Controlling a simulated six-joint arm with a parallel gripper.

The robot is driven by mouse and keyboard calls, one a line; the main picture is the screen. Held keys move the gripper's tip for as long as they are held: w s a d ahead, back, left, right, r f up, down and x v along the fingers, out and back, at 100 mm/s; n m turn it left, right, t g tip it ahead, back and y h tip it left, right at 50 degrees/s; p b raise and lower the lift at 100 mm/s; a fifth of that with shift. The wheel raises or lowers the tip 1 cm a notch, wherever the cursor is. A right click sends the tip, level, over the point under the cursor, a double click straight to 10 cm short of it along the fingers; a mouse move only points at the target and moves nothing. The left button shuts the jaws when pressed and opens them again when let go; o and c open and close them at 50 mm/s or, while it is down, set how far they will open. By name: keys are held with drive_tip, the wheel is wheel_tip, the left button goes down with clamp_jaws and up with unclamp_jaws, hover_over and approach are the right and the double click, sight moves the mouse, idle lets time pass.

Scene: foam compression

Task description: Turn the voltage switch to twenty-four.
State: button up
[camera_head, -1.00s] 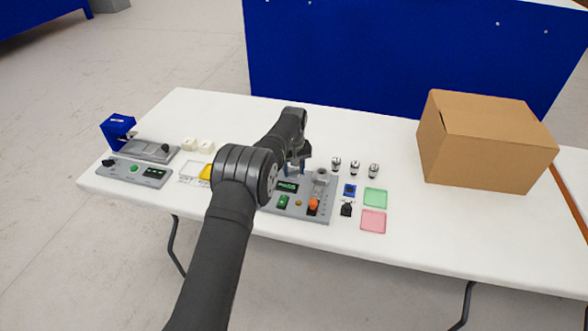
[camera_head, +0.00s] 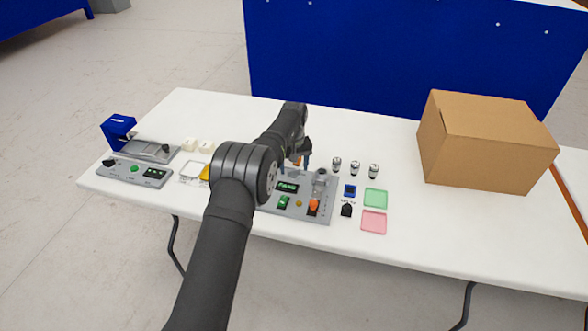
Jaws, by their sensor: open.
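No voltage label is readable, so I cannot tell which control is the voltage switch. A grey control panel (camera_head: 325,214) in the middle of the table carries a lit green display (camera_head: 287,187), a green switch (camera_head: 283,202), a small yellow button (camera_head: 298,204) and an orange control (camera_head: 313,206). My gripper (camera_head: 297,168) is open over the back of this panel, pointing down. A small orange-brown patch shows between its fingers; I cannot tell what it is. My arm hides the panel's left part. A second grey panel (camera_head: 133,179) at left has a black knob (camera_head: 109,163).
Several metal cylindrical parts (camera_head: 355,168) stand right of the middle panel. A blue piece (camera_head: 350,190), a black piece (camera_head: 346,210), a green tray (camera_head: 375,197) and a pink tray (camera_head: 373,221) lie nearby. A cardboard box (camera_head: 480,145) stands at right. Table behind my gripper is clear.

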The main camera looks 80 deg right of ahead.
sight(294, 171)
wheel_tip(294, 171, up, 16)
idle(0.3)
drive_tip(key=shift+f, duration=0.1)
wheel_tip(294, 171, down, 18)
drive_tip(key=shift+r, duration=0.25)
idle(0.4)
